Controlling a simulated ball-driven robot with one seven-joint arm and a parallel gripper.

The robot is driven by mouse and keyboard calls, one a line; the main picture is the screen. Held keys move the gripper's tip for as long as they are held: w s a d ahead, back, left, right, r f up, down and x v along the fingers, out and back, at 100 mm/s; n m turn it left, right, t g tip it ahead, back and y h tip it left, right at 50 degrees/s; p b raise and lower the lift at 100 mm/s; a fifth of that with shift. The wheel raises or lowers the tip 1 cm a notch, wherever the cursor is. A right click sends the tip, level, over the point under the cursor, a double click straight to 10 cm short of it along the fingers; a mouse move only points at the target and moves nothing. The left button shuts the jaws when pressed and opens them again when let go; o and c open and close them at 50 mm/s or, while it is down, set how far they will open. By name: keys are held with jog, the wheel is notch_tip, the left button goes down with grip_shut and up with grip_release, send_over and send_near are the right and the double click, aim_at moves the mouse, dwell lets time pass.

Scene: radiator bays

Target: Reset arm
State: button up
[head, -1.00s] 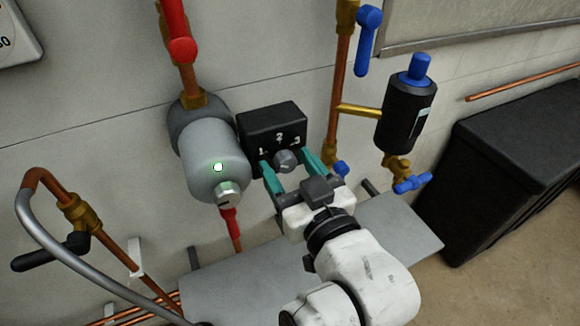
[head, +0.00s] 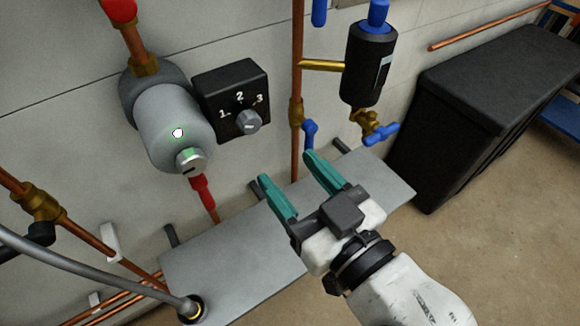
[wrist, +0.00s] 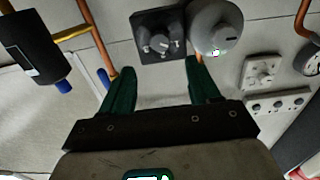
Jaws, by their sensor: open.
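My gripper (head: 290,182) is open and empty, its two teal fingers spread apart. In the head view it is over the grey shelf plate (head: 240,258), to the lower right of the black selector box (head: 221,86). The box's grey knob (head: 248,121) points toward the 3 and is clear of the fingers. In the wrist view the fingers (wrist: 160,80) frame the wall, with the selector box (wrist: 158,22) beyond them near the top edge.
A grey cylinder (head: 165,118) with a green light is left of the box. A copper pipe (head: 297,80), a black canister (head: 368,65) and a blue-handled valve (head: 380,132) are to the right. A black bin (head: 480,110) stands at the far right beside open floor.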

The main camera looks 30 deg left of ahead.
dwell(0.4)
jog(key=w+d+f+m+t+h+p, duration=0.1)
jog(key=w+d+f+m+h+p, duration=0.15)
jog(key=d+f, duration=0.3)
jog(key=w+d+f+m+h+p, duration=0.1)
jog(key=w+d+f+m+h, duration=0.1)
jog(key=d+f+h, duration=0.3)
jog(key=s+d+f+m+g+h+p, duration=0.1)
jog(key=s+d+f+m+h, duration=0.1)
jog(key=d+f, duration=0.3)
jog(key=s+d+f+m+g+h+p, duration=0.1)
jog(key=s+d+f+m+h, duration=0.2)
jog(key=d, duration=1.1)
notch_tip(320, 180, down, 3)
jog(key=shift+s+d+r+g+h+p, duration=0.2)
jog(key=shift+s+g+h+p, duration=0.1)
jog(key=shift+s+h+p, duration=0.25)
jog(key=s+d+f+m+g+h, duration=0.1)
jog(key=s+d, duration=0.2)
jog(key=s, duration=0.1)
jog(key=s+d+f+m+g+h+p, duration=0.1)
jog(key=s+d+m, duration=0.1)
jog(key=s+d, duration=0.2)
jog(key=s+d+f+m+g+h, duration=0.1)
jog(key=s+d+g, duration=0.1)
jog(key=s+d, duration=0.2)
jog(key=shift+d+f+m, duration=0.25)
jog(key=shift+f, duration=0.1)
jog(key=shift+c, duration=0.2)
